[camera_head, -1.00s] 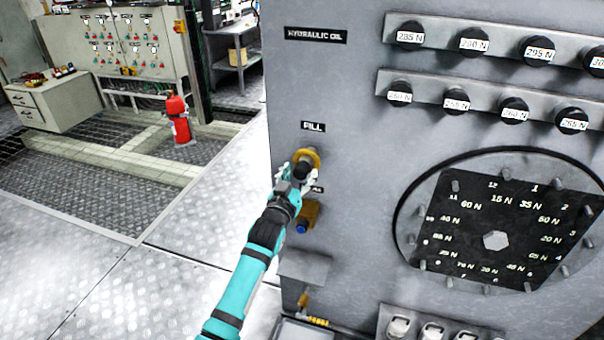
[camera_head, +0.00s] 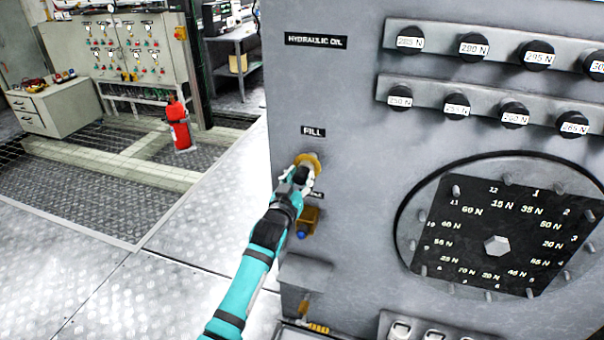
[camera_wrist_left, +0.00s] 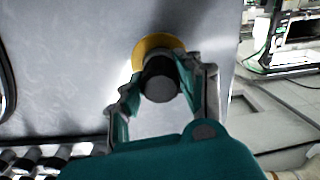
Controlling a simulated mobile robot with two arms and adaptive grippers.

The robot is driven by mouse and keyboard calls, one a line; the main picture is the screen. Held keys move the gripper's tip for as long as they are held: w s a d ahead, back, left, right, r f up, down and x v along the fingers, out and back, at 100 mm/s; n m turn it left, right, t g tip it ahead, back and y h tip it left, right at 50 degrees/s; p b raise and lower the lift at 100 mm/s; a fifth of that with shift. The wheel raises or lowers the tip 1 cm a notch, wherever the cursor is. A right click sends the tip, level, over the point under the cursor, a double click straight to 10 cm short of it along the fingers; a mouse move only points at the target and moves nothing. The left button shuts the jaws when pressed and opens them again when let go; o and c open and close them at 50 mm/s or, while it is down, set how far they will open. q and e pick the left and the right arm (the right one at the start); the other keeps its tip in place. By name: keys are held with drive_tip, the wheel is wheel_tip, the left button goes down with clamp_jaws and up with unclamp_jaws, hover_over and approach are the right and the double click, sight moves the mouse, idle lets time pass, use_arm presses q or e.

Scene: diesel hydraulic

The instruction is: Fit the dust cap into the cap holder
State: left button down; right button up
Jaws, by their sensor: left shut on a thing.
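My left gripper (camera_head: 303,174) is at the yellow ring (camera_head: 309,161) below the FILL label on the grey panel. In the left wrist view its fingers (camera_wrist_left: 162,90) are on both sides of a dark round dust cap (camera_wrist_left: 160,82). The cap sits in front of the yellow ring (camera_wrist_left: 150,45); I cannot tell whether it touches it. Below the gripper, a brass-coloured fitting (camera_head: 311,217) with a blue end sticks out of the panel under a partly hidden label; it looks like the cap holder. My right gripper is not in view.
A small grey ledge (camera_head: 306,270) juts out below the brass fitting. To the right are rows of black knobs (camera_head: 473,44) and a round dial plate (camera_head: 470,235). The floor left of the panel is clear; a red extinguisher (camera_head: 179,126) stands farther back.

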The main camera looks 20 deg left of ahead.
use_arm(q)
drive_tip(key=shift+s, duration=0.2)
drive_tip(key=shift+s+p, duration=1.35)
drive_tip(key=shift+s, duration=0.15)
drive_tip(key=shift+s, duration=0.15)
drive_tip(key=shift+s+a+r+p, duration=0.1)
drive_tip(key=shift+s+p, duration=0.8)
drive_tip(key=shift+s, duration=0.1)
drive_tip(key=shift+s+p, duration=0.5)
drive_tip(key=shift+s, duration=0.5)
